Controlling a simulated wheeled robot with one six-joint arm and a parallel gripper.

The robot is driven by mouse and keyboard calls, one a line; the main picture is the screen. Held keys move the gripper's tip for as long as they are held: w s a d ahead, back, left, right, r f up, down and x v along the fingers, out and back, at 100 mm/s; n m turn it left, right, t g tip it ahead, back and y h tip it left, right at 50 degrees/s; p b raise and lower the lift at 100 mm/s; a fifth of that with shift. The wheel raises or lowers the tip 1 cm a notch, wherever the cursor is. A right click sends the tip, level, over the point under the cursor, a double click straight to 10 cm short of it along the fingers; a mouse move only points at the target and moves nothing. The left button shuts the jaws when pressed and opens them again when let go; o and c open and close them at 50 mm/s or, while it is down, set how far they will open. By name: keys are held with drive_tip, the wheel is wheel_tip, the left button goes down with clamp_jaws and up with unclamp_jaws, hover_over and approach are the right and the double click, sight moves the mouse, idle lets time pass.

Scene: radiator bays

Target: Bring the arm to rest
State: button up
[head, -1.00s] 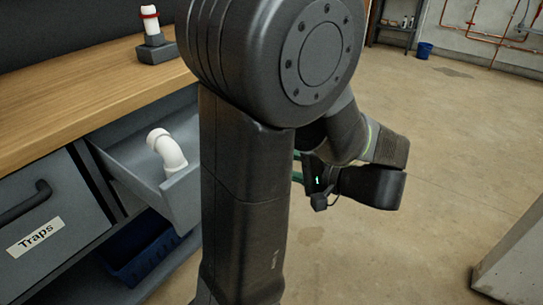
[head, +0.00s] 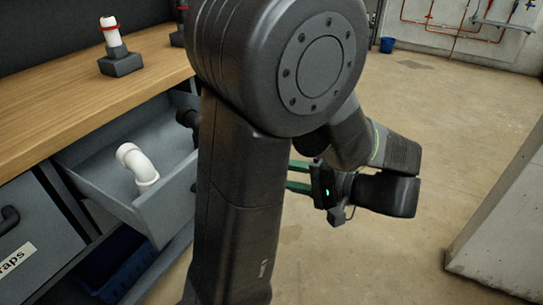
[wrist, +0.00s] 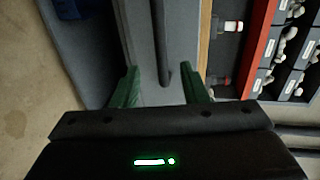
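My arm shows large in the middle of the head view, with its upper link upright in front of the bench. My gripper (head: 298,176) is right of that link, its green fingers pointing left toward the drawers and partly hidden behind the link. In the wrist view my gripper (wrist: 160,88) has its two green fingers spread apart with nothing between them. Beyond the fingers is a grey drawer front with a dark bar handle (wrist: 189,82); I cannot tell the distance to it.
An open grey drawer (head: 165,213) holds a white pipe elbow (head: 138,164). A wooden worktop (head: 60,118) carries a white pipe piece on a dark stand (head: 117,58). A blue bin (head: 118,262) sits below. A grey block (head: 500,230) stands at right. Floor between is clear.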

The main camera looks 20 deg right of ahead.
drive_tip(key=b+x, duration=0.3)
drive_tip(key=x, duration=1)
drive_tip(key=shift+w+a, duration=0.2)
drive_tip(key=shift+w, duration=0.15)
